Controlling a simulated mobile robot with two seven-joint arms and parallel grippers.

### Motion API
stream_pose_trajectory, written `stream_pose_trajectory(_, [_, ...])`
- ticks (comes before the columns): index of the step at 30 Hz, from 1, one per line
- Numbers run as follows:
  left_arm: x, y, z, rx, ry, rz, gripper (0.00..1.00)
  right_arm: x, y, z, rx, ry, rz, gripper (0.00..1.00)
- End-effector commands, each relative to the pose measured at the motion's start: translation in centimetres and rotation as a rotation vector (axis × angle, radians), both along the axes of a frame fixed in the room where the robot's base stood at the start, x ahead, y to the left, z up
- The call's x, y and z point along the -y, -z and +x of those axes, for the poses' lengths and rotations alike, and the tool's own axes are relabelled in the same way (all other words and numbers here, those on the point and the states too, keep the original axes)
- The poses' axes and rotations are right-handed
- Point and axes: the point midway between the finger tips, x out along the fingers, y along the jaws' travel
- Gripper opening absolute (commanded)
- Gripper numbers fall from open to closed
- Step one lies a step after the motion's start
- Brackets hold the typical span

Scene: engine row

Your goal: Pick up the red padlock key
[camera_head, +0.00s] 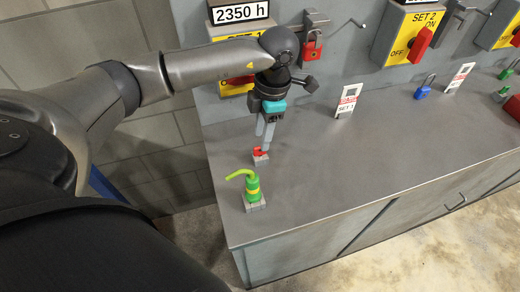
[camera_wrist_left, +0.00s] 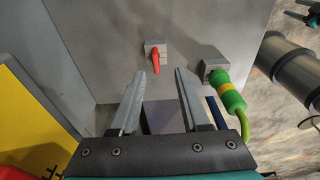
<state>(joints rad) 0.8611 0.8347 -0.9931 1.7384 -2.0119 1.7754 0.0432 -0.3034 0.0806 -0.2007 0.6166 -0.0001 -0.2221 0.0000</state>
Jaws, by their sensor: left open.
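The red padlock key (camera_head: 259,151) rests at a small grey block on the grey cabinet top, near its left edge. In the left wrist view the key (camera_wrist_left: 155,60) shows its red shaft beside the grey block, just past the fingertips. My left gripper (camera_head: 265,138) points down over the key with its fingers apart and nothing seen held. In the wrist view the fingertips (camera_wrist_left: 160,73) lie a little short of the key, roughly on either side of its line. Part of the key is hidden behind a finger in the head view. My right gripper is not in view.
A red padlock (camera_head: 312,46) hangs on the panel. A tag (camera_head: 348,100) and blue padlock (camera_head: 424,88) are to the right.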

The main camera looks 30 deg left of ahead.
Motion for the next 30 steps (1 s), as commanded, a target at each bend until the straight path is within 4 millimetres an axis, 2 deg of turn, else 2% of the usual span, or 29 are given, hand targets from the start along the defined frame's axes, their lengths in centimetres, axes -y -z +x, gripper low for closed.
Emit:
stream_pose_trajectory(3, [-0.1,0.8,0.0,-0.001,0.0,-0.002,0.46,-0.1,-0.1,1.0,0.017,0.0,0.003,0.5])
stream_pose_trajectory(12, [-0.6,4.9,0.1,-0.002,0.0,-0.002,0.46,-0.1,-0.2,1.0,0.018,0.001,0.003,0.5])
stream_pose_trajectory(21, [-0.6,5.3,0.1,0.001,0.001,-0.001,0.46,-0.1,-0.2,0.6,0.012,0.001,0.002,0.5])
stream_pose_trajectory(30, [-0.6,5.3,0.1,0.001,0.001,-0.001,0.12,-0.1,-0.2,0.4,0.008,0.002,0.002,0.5])
